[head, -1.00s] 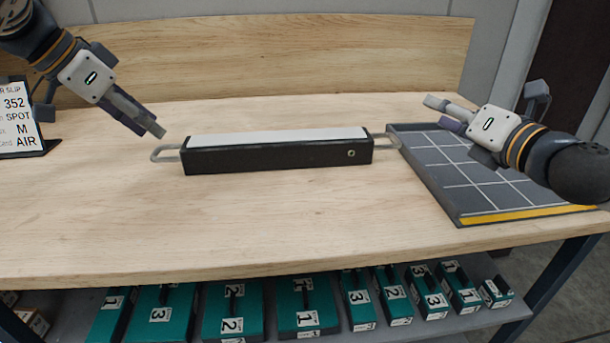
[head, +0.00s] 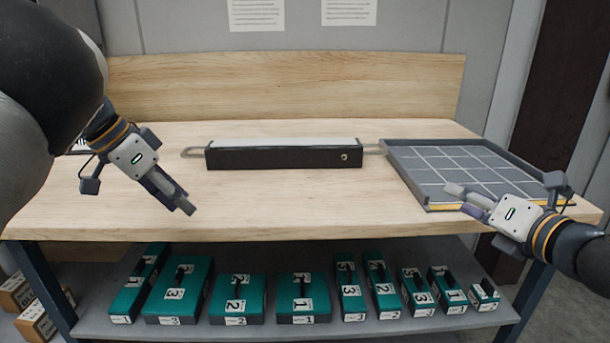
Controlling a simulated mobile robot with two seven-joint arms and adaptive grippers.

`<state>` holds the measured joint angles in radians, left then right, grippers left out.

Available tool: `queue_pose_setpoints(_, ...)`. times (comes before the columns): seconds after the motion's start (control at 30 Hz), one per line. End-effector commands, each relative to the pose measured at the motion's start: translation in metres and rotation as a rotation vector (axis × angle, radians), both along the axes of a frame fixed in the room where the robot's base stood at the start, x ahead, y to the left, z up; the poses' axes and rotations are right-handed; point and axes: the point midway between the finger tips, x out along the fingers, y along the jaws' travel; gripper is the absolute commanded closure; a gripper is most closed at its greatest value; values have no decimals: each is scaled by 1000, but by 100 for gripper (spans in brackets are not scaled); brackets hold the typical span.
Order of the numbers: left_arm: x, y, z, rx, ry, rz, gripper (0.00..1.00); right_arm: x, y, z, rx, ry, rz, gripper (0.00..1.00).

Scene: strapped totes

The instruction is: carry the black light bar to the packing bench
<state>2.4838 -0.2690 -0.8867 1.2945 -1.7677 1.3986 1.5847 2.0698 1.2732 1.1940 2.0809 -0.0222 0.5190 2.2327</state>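The black light bar (head: 284,156) lies flat on the wooden packing bench (head: 300,205), with a pale top strip and a loop handle at each end. Its left handle (head: 193,152) is free, and its right handle (head: 374,148) reaches close to the grey tray. My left gripper (head: 184,206) is in front of and left of the bar, apart from it. My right gripper (head: 463,200) is over the tray's front edge, right of the bar and apart from it. Neither appears to hold anything. The finger gaps are too small to judge.
The grey gridded tray (head: 392,168) with a yellow front edge sits on the bench's right side. Several teal numbered boxes (head: 239,292) stand on the lower shelf (head: 400,333). Cartons (head: 40,322) are at the lower left. The bench front middle is clear.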

Motion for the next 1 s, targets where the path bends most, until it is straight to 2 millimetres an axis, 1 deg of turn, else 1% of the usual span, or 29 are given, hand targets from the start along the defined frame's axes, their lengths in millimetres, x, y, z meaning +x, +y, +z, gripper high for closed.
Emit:
queue_pose_setpoints(0.07,0,0,-3,0,2,0,64,-3,-1,-2,0,3,-1,62)
queue_pose_setpoints(0.13,0,0,-2,0,2,0,64,-12,-5,2,2,0,-2,62)
queue_pose_setpoints(0.17,0,0,-2,0,2,0,64,-18,-7,3,2,-1,-2,62)
queue_pose_setpoints(0.3,0,0,-1,0,1,-1,64,-55,-17,13,5,-4,-3,62)
queue_pose_setpoints(0.4,0,0,-1,0,1,-1,64,-79,-24,18,5,-5,-5,62)
queue_pose_setpoints(0.53,0,0,-1,0,2,0,64,-99,-29,23,4,-5,-3,62)
queue_pose_setpoints(0.6,0,0,-1,0,2,0,64,-106,-30,24,2,-5,-1,62)
queue_pose_setpoints(0.7,0,0,-1,0,2,0,64,-109,-30,24,1,-5,0,62)
queue_pose_setpoints(1.0,0,0,-1,0,2,0,64,-109,-30,24,0,-4,1,62)
